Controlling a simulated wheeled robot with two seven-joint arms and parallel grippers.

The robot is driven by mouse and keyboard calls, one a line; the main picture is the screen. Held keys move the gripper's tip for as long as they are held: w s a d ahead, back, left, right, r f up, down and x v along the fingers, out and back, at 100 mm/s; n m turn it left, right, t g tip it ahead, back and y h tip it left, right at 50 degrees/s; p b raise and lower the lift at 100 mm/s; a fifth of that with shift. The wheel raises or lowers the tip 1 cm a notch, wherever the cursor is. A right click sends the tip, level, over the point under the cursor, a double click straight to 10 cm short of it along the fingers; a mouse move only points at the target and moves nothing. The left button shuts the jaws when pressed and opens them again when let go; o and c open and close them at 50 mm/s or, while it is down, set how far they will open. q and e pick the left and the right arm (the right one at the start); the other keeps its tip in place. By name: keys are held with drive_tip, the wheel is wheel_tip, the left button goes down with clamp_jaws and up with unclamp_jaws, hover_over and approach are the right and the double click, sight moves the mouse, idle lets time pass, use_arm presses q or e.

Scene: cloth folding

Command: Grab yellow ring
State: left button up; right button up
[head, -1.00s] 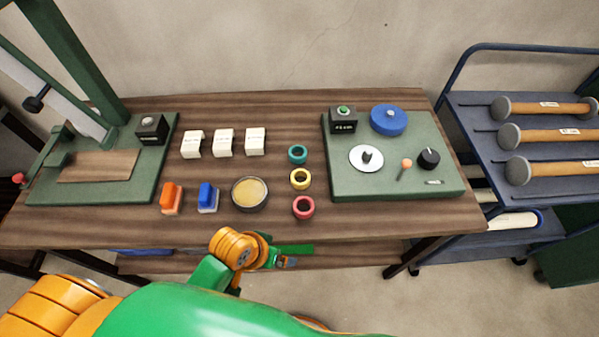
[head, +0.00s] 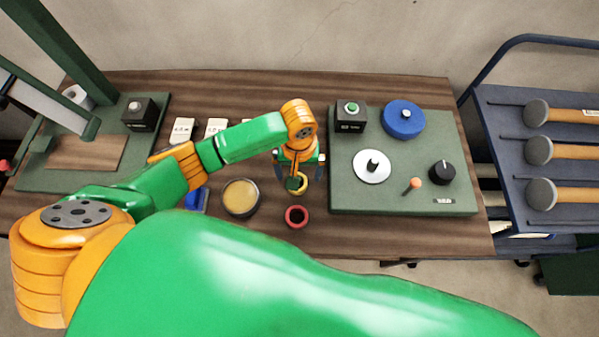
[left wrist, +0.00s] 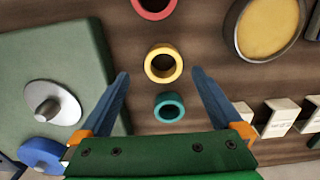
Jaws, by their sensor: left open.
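The yellow ring (head: 299,184) lies on the wooden table, partly hidden by my left gripper in the head view. It shows whole in the left wrist view (left wrist: 163,64), between a red ring (left wrist: 154,5) and a teal ring (left wrist: 169,107). My left gripper (head: 299,182) is above the ring row, pointing down, open and empty. In the left wrist view its blue fingers (left wrist: 160,78) stand on either side of the teal ring, with the yellow ring just beyond the tips. The red ring also shows in the head view (head: 296,217). My right gripper is not in view.
A green board (head: 345,200) with a blue disc (head: 404,118), knobs and a button box is close on the right. A bowl of yellow contents (head: 241,197) is to the left. White blocks (head: 182,130) stand behind my arm. A cart with mallets (head: 539,152) is at the far right.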

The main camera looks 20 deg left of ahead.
use_arm(q)
drive_tip(key=f, duration=0.2)
drive_tip(key=s+f, duration=0.1)
drive_tip(key=shift+a+f, duration=0.3)
drive_tip(key=shift+f, duration=0.05)
drive_tip(key=shift+w+f, duration=0.25)
drive_tip(key=shift+w, duration=0.3)
drive_tip(key=shift+c, duration=1.3)
drive_tip(key=shift+s+r, duration=0.15)
drive_tip(key=shift+s, duration=0.05)
drive_tip(key=c, duration=1.1)
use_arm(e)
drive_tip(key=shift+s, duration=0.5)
use_arm(q)
drive_tip(key=shift+w, duration=0.15)
